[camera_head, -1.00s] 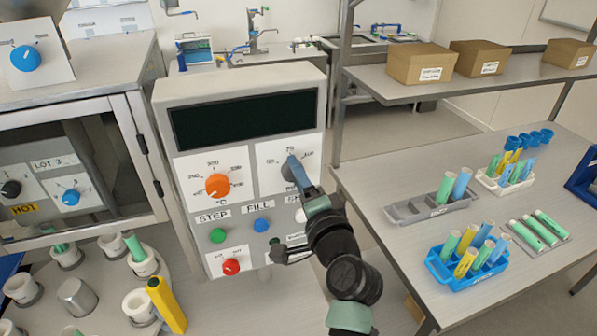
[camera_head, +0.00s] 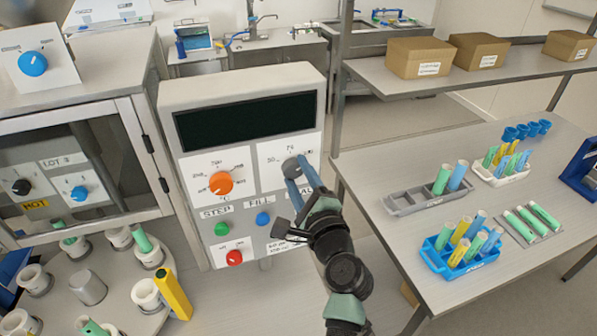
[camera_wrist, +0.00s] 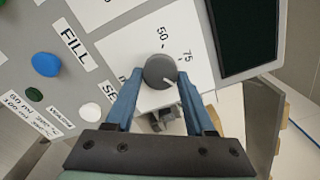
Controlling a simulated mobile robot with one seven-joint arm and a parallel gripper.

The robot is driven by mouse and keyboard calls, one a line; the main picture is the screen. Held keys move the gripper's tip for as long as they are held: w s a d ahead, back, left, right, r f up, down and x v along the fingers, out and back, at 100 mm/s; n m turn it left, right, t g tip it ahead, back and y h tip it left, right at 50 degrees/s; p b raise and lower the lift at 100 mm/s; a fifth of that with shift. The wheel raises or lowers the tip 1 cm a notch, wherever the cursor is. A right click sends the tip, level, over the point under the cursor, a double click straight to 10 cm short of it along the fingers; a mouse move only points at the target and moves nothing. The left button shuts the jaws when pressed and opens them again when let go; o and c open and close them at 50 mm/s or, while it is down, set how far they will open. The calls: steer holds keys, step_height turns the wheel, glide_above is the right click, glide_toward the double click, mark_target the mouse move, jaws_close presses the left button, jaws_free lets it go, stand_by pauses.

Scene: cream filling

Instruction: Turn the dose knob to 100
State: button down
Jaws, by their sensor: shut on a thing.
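The dose knob (camera_head: 292,167) is a grey round knob on the white right-hand plate of the filling machine, with 50 to its left and 75 above it. In the wrist view the knob (camera_wrist: 160,70) shows a short white pointer line aimed to the lower right, past the 75 mark. The 100 mark is hard to read. My gripper (camera_head: 293,180) reaches up to the knob from below. Its two blue fingers, one on each side in the wrist view (camera_wrist: 158,80), are shut on the knob.
An orange knob (camera_head: 220,183) sits left on the machine (camera_head: 240,90). Below are green (camera_head: 222,229), blue (camera_head: 263,219) and red (camera_head: 234,257) controls. The dark display (camera_head: 245,121) is blank. A bench (camera_head: 400,240) with tube racks stands right.

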stand_by(0.4)
steer(key=shift+c, duration=1.3)
jaws_free()
steer(key=shift+s, duration=0.1)
steer(key=b+v, duration=0.3)
steer(key=v, duration=0.9)
steer(key=shift+s, duration=0.4)
steer(key=shift+d, duration=0.15)
